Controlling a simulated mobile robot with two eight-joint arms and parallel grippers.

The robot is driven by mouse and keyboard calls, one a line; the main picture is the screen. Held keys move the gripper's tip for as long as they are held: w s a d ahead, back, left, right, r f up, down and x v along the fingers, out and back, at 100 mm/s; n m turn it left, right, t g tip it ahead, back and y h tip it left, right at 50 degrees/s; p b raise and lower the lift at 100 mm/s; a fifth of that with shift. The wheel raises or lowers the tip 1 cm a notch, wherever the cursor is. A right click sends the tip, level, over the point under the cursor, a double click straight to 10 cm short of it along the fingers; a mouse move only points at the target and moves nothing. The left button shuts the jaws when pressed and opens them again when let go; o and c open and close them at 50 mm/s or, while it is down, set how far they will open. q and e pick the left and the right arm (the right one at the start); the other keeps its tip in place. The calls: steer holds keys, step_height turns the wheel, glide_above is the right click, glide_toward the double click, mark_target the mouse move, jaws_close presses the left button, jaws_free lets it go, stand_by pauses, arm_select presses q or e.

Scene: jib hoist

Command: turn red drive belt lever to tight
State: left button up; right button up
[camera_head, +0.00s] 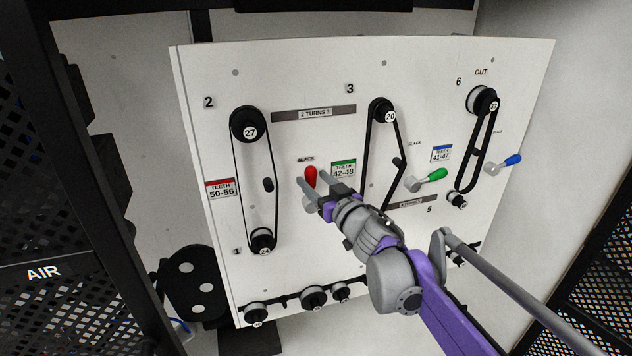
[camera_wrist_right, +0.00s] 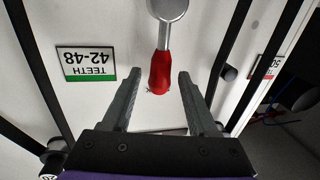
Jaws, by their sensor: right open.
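The red drive belt lever (camera_head: 310,174) is on the white panel, right of the left-hand belt. Its red handle points up toward a small label that seems to read SLACK (camera_head: 306,159). My right gripper (camera_head: 312,180) is open at the lever. In the right wrist view, the red handle (camera_wrist_right: 160,73) and its grey pivot arm (camera_wrist_right: 167,10) show; the handle's end lies between the two open fingers (camera_wrist_right: 158,80), with a gap on each side. The lever's pivot is partly hidden by my gripper in the head view. My left gripper is not in view.
The left-hand belt runs between pulley 27 (camera_head: 249,125) and pulley 24 (camera_head: 262,240), beside a small dark idler (camera_head: 268,185). A green lever (camera_head: 432,175) and a blue lever (camera_head: 511,160) stick out farther right. A black mesh door (camera_head: 35,130) stands at the left.

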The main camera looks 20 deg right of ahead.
jaws_close()
stand_by(1.3)
